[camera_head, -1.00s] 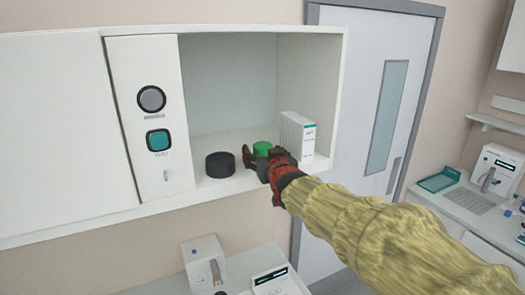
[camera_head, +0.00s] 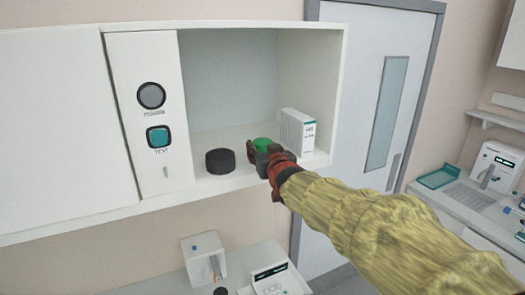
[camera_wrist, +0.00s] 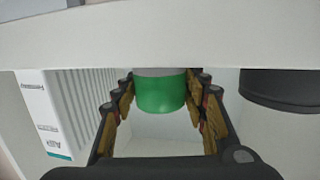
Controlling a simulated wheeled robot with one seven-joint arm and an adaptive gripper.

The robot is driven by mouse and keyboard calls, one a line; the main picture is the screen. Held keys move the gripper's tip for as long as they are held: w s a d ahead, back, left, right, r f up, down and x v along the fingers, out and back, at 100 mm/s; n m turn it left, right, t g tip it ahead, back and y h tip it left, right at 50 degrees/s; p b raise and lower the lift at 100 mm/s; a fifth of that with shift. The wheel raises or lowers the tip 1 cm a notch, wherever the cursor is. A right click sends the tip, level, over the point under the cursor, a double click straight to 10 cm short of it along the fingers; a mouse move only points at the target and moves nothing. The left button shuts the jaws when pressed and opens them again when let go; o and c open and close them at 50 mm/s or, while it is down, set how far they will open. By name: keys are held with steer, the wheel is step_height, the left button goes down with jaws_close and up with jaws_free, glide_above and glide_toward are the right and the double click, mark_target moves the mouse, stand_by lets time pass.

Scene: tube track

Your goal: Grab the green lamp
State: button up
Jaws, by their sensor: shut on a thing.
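The green lamp (camera_head: 264,143) stands on the floor of the open wall cabinet, between a dark round knob-like cylinder and a white box. My gripper (camera_head: 262,156) reaches in from the front right, with its fingers around the lamp. In the wrist view the lamp's green cylinder (camera_wrist: 160,92) sits between the two fingers, which are shut on its sides. A grey band shows at its upper end in that view. The lamp's lower part is hidden by my gripper in the head view.
The black cylinder (camera_head: 220,161) stands just left of my gripper. The white box (camera_head: 297,132) stands close on the right, near the cabinet's side wall. The cabinet's front edge (camera_head: 225,184) runs below the gripper. A control panel (camera_head: 150,115) adjoins on the left.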

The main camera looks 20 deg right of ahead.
steer(key=shift+c, duration=1.4)
steer(key=shift+r, duration=0.1)
